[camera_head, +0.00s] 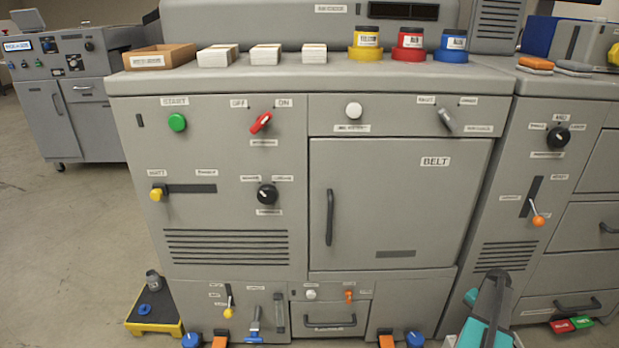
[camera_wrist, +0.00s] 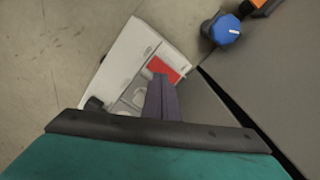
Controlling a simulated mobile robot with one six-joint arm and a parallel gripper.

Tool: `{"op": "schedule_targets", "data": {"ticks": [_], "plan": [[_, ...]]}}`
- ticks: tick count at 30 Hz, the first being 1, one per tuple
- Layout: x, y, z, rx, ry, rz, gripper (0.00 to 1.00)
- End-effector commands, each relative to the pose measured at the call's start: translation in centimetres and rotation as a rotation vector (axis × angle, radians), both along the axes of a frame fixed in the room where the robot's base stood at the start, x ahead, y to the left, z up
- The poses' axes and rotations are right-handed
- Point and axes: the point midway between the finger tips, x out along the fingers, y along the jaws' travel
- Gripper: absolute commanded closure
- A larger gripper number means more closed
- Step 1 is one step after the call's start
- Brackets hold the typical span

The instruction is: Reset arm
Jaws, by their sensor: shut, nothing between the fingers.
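My gripper shows in the wrist view as dark fingers (camera_wrist: 161,98) pressed together, shut and empty, pointing down over the floor. In the head view, part of my teal and grey arm (camera_head: 487,318) is at the lower right, in front of the machine's bottom right corner. The gripper's fingertips cannot be made out in the head view. In the wrist view a white and grey piece with a red patch (camera_wrist: 172,68) lies behind and below the fingers; I cannot tell what it is. The fingers appear apart from everything.
A large grey machine (camera_head: 400,220) with a BELT door fills the middle. Its top holds a tray (camera_head: 160,57), white stacks and coloured jars. Blue knobs (camera_head: 415,339) and orange pieces sit at its foot. A black and yellow platform (camera_head: 155,315) stands at left. Open floor (camera_head: 60,240) is further left.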

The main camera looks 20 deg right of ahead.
Motion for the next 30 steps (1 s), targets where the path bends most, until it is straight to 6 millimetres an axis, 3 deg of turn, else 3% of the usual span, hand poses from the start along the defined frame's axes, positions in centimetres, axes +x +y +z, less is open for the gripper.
{"op": "schedule_targets", "data": {"ticks": [5,8,19,30], "plan": [[1.4,3.2,0.3,0.016,0.01,0.057,1.0],[2.6,6.3,0.4,0.033,0.022,0.114,1.0],[5.6,20.4,0.9,0.104,0.08,0.375,1.0],[4.7,33.6,2.4,0.169,0.149,0.636,1.0]]}}
